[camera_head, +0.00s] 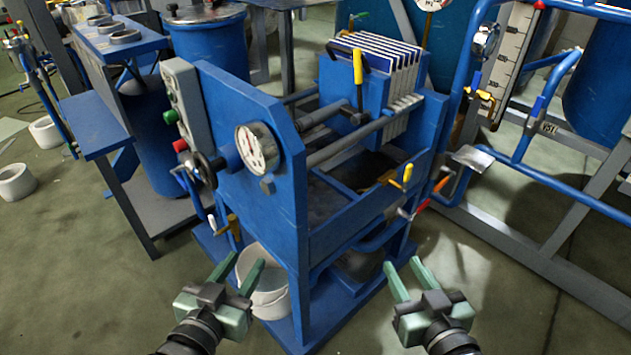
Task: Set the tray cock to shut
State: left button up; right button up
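A blue filter press (245,130) stands in the middle, with a stack of white-edged plates (385,55) at its far end. Which valve is the tray cock is not clear. On the press's right side are a small valve with a yellow lever (407,174) and one with a red lever (421,206). A brass cock (228,224) sits low at the press's left end, above a white bucket (270,295). My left gripper (247,260) is open and empty in front of the bucket. My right gripper (402,262) is open and empty, below and nearer than the red-lever valve.
A pressure gauge (257,148) and a control box with green and red buttons (187,105) are on the press's left end. A blue pipe frame (570,190) with valves stands at right. Blue vessels stand behind. The floor (540,305) at front right is clear.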

aim_at(211, 218)
jog(key=j+z, duration=0.75)
jog(key=j, duration=0.2)
